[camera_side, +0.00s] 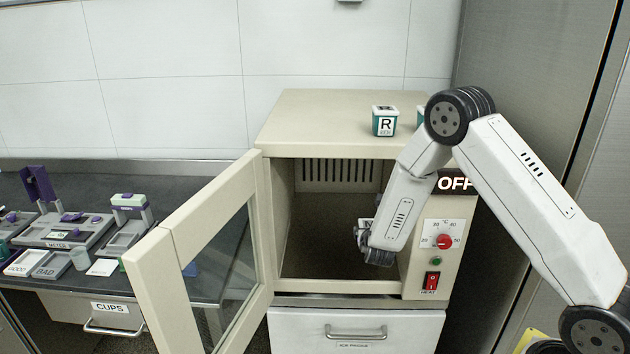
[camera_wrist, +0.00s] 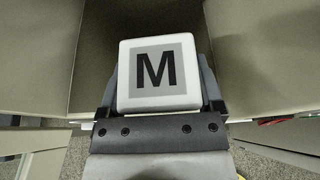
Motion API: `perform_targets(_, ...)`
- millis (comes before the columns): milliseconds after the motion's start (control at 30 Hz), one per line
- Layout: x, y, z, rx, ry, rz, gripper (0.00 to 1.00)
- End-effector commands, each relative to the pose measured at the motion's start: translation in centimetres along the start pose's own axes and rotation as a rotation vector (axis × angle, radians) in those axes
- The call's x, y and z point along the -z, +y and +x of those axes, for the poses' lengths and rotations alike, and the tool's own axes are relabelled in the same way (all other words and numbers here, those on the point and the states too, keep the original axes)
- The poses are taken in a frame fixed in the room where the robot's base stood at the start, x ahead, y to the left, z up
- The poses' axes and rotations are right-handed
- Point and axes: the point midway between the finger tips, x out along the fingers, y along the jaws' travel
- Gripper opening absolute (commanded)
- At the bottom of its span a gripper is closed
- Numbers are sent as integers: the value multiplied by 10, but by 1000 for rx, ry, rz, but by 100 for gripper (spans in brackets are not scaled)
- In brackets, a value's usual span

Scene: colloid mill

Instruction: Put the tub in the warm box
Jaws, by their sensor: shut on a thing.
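The warm box (camera_side: 310,112) is a beige cabinet with its glass door (camera_side: 160,280) swung open to the left. My gripper (camera_side: 374,246) is at the right part of its open front. In the wrist view, my gripper (camera_wrist: 161,90) is shut on a white tub (camera_wrist: 157,97) with a black M on its lid, one finger on each side. In the side view only a small pale piece of the tub (camera_side: 366,225) shows; my wrist hides the rest. The box's walls stand on both sides of the tub in the wrist view. I cannot tell whether it touches the floor.
A tub marked R (camera_side: 385,121) stands on top of the box, with another partly behind my arm. The dial (camera_side: 444,241) and red heat switch (camera_side: 431,282) are right of the opening; a sign reads OFF (camera_side: 455,183). A drawer (camera_side: 355,330) is below.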

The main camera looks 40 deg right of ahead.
Motion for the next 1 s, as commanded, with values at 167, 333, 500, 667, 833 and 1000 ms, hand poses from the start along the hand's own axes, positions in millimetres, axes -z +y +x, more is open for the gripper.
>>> perform_targets(167,1,5,10,0,0,1,15)
perform_targets(333,3,15,29,0,0,1,15)
perform_targets(500,4,25,49,0,0,0,15)
perform_targets(667,6,35,68,0,0,0,15)
perform_targets(833,7,44,86,0,-1,0,15)
perform_targets(1000,19,51,104,0,1,-1,15)
